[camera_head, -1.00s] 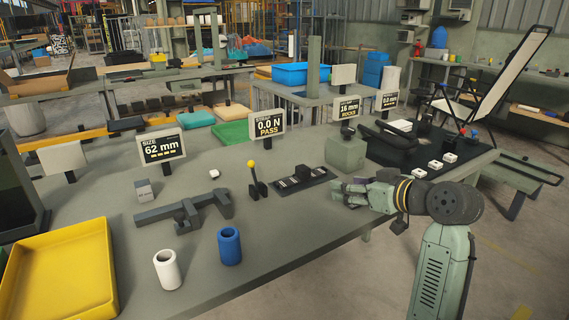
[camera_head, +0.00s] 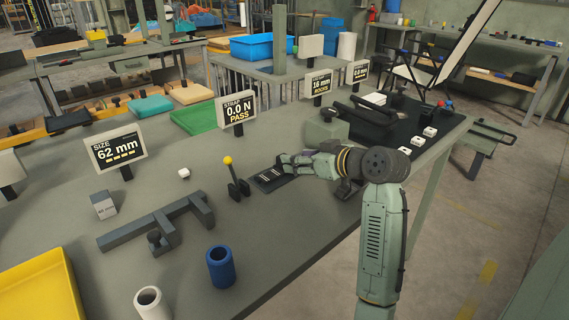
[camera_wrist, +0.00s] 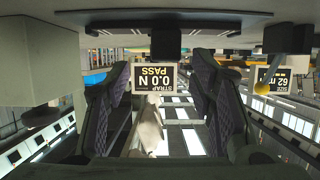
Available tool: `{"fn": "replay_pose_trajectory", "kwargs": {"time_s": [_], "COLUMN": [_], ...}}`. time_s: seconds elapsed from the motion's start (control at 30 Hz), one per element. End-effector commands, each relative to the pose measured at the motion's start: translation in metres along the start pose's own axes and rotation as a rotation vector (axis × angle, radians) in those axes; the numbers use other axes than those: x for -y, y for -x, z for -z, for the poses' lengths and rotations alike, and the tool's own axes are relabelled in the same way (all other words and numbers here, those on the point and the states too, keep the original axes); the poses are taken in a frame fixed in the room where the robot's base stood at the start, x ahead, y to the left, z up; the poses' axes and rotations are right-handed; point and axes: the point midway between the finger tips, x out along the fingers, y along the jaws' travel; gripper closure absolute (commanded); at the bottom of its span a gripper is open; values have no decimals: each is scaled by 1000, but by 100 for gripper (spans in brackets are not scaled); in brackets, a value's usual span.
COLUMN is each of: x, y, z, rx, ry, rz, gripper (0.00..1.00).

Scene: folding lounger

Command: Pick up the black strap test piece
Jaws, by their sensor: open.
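The black strap test piece (camera_wrist: 165,42) is a small dark block in the upside-down wrist view. It sits on a dark plate (camera_wrist: 165,18) there, ahead of the gap between my fingers and apart from them. My gripper (camera_wrist: 163,75) is open and empty, with a finger at each side. In the head view my gripper (camera_head: 284,161) is over the black plate with white marks (camera_head: 268,180). It hides the test piece there. The strap display (camera_head: 237,112), reading 0.0 N PASS, stands behind the plate.
A yellow-knobbed lever (camera_head: 235,178) stands just left of the plate. A grey-green block (camera_head: 327,130) stands behind my gripper. A grey gauge (camera_head: 160,224), a blue cup (camera_head: 220,267) and a white cup (camera_head: 151,303) are nearer. The tabletop's front right is clear.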

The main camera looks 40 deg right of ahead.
Motion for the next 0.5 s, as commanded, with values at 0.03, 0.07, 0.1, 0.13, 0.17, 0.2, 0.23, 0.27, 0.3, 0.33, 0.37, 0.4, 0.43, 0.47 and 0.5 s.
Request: {"fn": "replay_pose_trajectory", "kwargs": {"time_s": [0.03,0.07,0.1,0.13,0.17,0.2,0.23,0.27,0.3,0.33,0.37,0.4,0.43,0.47,0.5], "x": [2,3,5,6,7,7,6,6,6,6,6,6,6,6,6], "y": [-5,-10,-15,-20,-25,-31,-35,-39,-43,-45,-47,-48,-48,-49,-49], "z": [2,2,3,4,4,3,2,2,2,1,1,1,0,0,0], "rx": [1,2,2,2,2,2,2,1,1,2,1,0,0,0,0], "ry": [-1,-2,-2,-2,-2,-2,-2,-2,-1,0,0,0,0,0,0], "rz": [2,3,3,3,3,3,2,1,2,2,1,1,1,0,0], "gripper": [50,50,50,50,50,50,50,50,50,50,50,50,50,50,50]}}
